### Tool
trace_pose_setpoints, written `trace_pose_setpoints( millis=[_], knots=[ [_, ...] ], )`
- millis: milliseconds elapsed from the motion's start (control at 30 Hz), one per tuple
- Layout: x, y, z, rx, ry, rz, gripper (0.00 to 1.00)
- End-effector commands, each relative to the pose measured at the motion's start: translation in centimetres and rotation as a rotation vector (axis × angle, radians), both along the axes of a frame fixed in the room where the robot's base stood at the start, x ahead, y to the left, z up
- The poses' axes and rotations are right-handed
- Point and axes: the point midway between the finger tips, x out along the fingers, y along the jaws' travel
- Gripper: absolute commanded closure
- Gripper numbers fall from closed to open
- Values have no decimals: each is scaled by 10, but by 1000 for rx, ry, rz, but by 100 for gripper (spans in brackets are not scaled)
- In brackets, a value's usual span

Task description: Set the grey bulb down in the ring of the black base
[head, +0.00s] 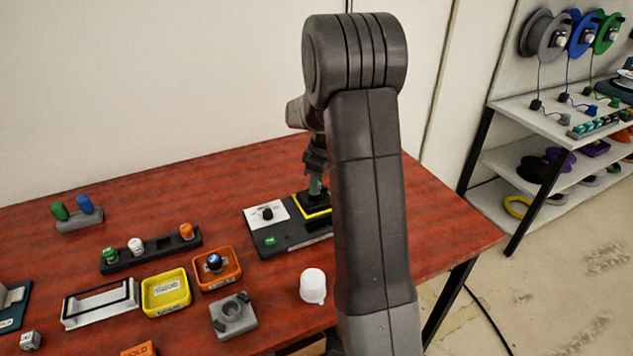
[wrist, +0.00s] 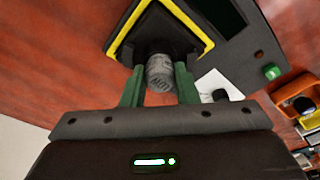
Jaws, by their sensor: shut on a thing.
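The grey bulb (wrist: 160,72) is between the two green fingers of my gripper (wrist: 160,88) in the wrist view, with lettering on its near end. My gripper is shut on it. The black base (wrist: 124,40), edged in yellow, is right behind the bulb, and the bulb's far end lines up with the dark raised middle of the base. I cannot tell whether the bulb touches the ring, which is mostly hidden. In the head view my gripper (head: 316,186) points down over the black base (head: 313,203), partly hidden by my arm; the bulb is not clear there.
The base stands on a dark panel (head: 285,246) with a white knob plate (head: 265,213) and a green button (head: 270,241). A white cup (head: 313,286), an orange tray (head: 217,271) with a blue bulb and a yellow tray (head: 167,292) are nearer. The table behind the panel is clear.

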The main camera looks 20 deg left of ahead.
Motion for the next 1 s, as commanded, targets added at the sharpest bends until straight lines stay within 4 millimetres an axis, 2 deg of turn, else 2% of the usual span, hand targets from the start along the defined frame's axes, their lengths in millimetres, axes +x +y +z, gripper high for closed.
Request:
trace_pose_setpoints(
  millis=[167, 200, 300, 500, 600, 1000],
  knots=[
    [0, 0, 0, 0, 0, 0, 95],
    [0, 0, 0, 0, 0, 0, 67],
    [0, 0, 0, 0, 0, 0, 48],
    [0, 0, 0, 0, 0, 0, 48],
    [0, 0, 0, 0, 0, 0, 33],
    [0, 0, 6, 0, 0, 0, 33]
  ],
)
